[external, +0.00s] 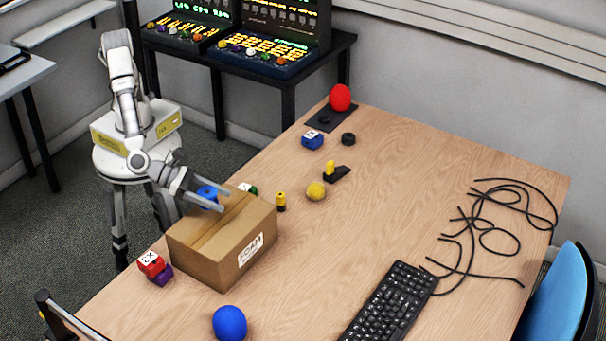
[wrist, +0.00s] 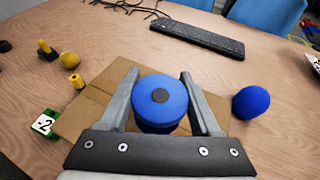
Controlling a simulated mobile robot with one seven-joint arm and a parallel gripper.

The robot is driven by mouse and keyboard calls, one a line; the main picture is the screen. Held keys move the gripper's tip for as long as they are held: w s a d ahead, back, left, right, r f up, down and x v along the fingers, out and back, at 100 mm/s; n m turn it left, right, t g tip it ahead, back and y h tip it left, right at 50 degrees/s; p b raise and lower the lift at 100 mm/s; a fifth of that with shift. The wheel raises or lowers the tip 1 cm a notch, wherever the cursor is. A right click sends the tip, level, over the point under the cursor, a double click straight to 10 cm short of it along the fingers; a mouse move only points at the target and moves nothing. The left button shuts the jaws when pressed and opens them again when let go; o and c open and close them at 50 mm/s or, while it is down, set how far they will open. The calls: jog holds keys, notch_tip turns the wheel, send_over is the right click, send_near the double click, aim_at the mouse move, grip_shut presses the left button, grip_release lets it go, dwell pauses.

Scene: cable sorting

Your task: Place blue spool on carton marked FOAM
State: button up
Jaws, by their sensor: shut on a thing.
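The blue spool (external: 207,193) is between the fingers of my gripper (external: 207,198), which is shut on it.
A blue ball (external: 229,323) lies in front of the carton, and red (external: 151,263) and purple (external: 162,275) blocks at its left. A green block (external: 248,188) and a yellow spool (external: 281,201) stand behind it. A keyboard (external: 390,305) and loose cables (external: 490,225) lie at the right.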

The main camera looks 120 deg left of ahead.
aim_at(230, 220)
jog(key=shift+w+a+f, duration=0.85)
jog(key=shift+w+a, duration=0.05)
jog(key=shift+w, duration=0.15)
jog(key=shift+f+b, duration=0.7)
jog(key=shift+f, duration=1.25)
jog(key=shift+f, duration=0.15)
jog(key=o, duration=1.3)
jog(key=shift+o, duration=0.2)
